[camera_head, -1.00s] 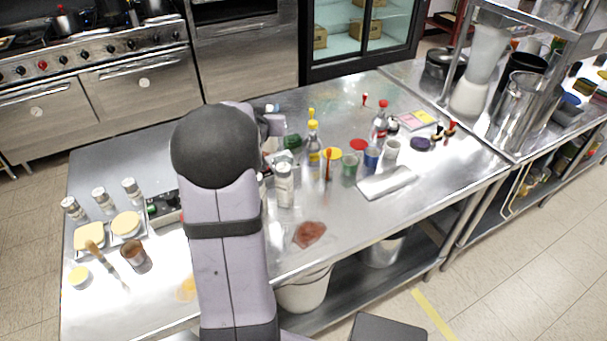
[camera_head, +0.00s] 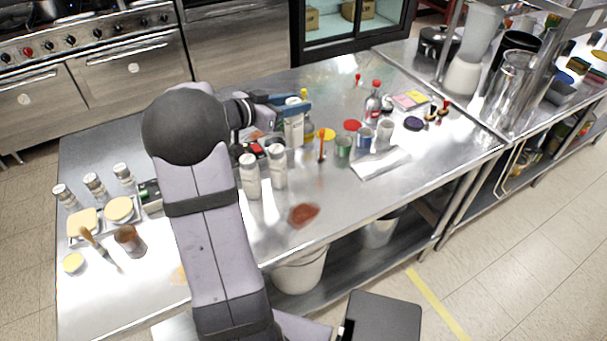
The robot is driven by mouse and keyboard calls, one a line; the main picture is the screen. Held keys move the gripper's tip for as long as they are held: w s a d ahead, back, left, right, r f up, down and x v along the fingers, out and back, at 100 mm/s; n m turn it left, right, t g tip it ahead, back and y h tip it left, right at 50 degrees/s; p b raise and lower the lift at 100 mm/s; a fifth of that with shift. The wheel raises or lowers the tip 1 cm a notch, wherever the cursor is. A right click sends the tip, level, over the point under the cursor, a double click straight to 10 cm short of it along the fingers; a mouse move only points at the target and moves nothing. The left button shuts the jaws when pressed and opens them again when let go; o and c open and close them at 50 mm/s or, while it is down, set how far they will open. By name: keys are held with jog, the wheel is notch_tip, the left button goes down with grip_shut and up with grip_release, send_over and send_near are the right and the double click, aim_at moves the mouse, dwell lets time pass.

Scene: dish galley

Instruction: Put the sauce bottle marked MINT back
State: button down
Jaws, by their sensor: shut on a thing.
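My gripper (camera_head: 291,106), with blue fingers, is over the middle of the steel table. It is shut on a white bottle (camera_head: 293,128), held roughly upright; its label is too small to read. I cannot tell whether its base touches the table. Two similar white bottles with grey tops, one on the left (camera_head: 250,176) and one on the right (camera_head: 277,166), stand nearer the table's front edge. No MINT marking can be read on any of them. A bottle with yellow contents (camera_head: 309,131) stands just right of the held bottle, partly hidden.
Small cups, including a green one (camera_head: 343,147) and a blue one (camera_head: 365,139), stand to the right, with a red-capped bottle (camera_head: 372,106) behind. A pale tray (camera_head: 381,164) lies in front of them. Several shakers (camera_head: 94,185) stand at the left. The front middle holds a red patch (camera_head: 303,214).

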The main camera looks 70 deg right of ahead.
jog(key=s+a+f+m+g, duration=0.1)
jog(key=s+f, duration=0.2)
jog(key=f, duration=0.6)
jog(key=shift+s+a+f+y+p, duration=0.15)
jog(key=shift+a+f+y+p, duration=0.2)
jog(key=shift+p, duration=0.1)
dwell(0.3)
jog(key=shift+f, duration=0.25)
